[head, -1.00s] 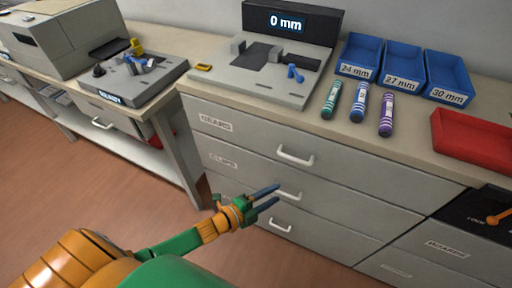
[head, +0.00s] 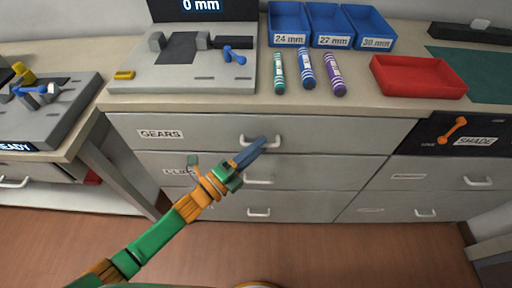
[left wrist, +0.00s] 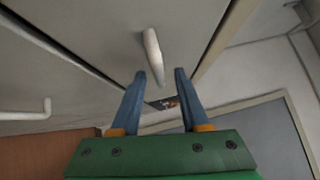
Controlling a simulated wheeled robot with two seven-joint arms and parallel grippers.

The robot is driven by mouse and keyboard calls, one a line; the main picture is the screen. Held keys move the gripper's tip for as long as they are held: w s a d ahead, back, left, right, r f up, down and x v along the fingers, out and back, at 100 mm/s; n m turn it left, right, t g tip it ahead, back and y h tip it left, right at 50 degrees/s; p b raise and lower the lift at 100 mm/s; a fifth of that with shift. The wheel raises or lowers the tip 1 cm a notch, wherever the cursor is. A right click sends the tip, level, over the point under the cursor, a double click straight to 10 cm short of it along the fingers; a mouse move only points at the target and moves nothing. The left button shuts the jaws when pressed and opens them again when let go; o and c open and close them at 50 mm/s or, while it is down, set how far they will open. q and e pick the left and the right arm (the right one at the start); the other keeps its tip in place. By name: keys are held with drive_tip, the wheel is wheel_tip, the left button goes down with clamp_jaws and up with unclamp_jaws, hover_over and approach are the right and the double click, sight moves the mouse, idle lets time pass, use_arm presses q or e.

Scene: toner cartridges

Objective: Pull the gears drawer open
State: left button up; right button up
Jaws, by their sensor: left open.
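The gears drawer (head: 205,130) is the top drawer of the grey cabinet and is closed, with a "GEARS" label (head: 160,134) at its left. Its white handle (head: 260,141) is right by the fingertips of my left gripper (head: 255,150). In the left wrist view my left gripper (left wrist: 160,75) is open, its blue fingers apart and empty. A white handle (left wrist: 153,52) lies just beyond the fingertips, in line with the gap between them. I cannot tell whether they touch. My right gripper is not in view.
Two closed drawers with handles (head: 258,181) (head: 259,212) sit below. The counter above holds a measuring device (head: 180,75), several striped tubes (head: 306,70), blue bins and a red tray (head: 418,77). A black panel with an orange lever (head: 453,129) is at the right.

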use_arm(q)
clamp_jaws()
idle(1.3)
